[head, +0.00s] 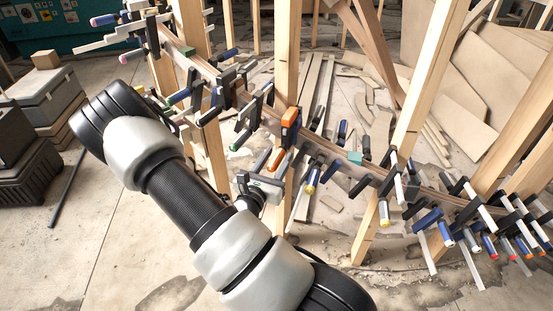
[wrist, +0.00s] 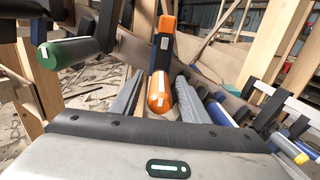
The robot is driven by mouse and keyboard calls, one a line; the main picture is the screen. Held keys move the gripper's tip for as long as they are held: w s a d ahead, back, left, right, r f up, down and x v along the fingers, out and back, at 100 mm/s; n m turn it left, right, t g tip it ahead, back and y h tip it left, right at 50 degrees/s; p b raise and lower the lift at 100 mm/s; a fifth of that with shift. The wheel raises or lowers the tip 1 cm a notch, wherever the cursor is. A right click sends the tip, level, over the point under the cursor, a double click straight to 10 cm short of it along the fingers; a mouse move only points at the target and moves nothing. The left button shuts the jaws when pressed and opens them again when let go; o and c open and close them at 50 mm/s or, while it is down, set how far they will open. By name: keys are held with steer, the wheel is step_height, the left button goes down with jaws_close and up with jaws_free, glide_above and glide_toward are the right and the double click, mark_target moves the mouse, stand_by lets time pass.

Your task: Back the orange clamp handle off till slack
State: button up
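The orange clamp (head: 290,117) sits on the curved wooden stringer (head: 246,101) near the middle upright in the head view. Its orange handle (head: 276,160) hangs low on the near side. In the wrist view the orange handle (wrist: 159,93) has a pale patch and points toward me, with the clamp's dark bar and orange top above it. My gripper (wrist: 159,80) is open, with one grey finger left of the handle and one right of it. Gaps show between handle and fingers. In the head view my gripper (head: 266,172) is at the handle's lower end, partly hidden by my wrist.
A green-handled clamp (wrist: 68,52) is close on the left in the wrist view. Blue-handled clamps (wrist: 220,115) crowd the right. Many more clamps line the stringer, and wooden uprights (head: 286,65) stand along it. Open concrete floor (head: 110,230) lies at the lower left.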

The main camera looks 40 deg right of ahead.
jaws_close()
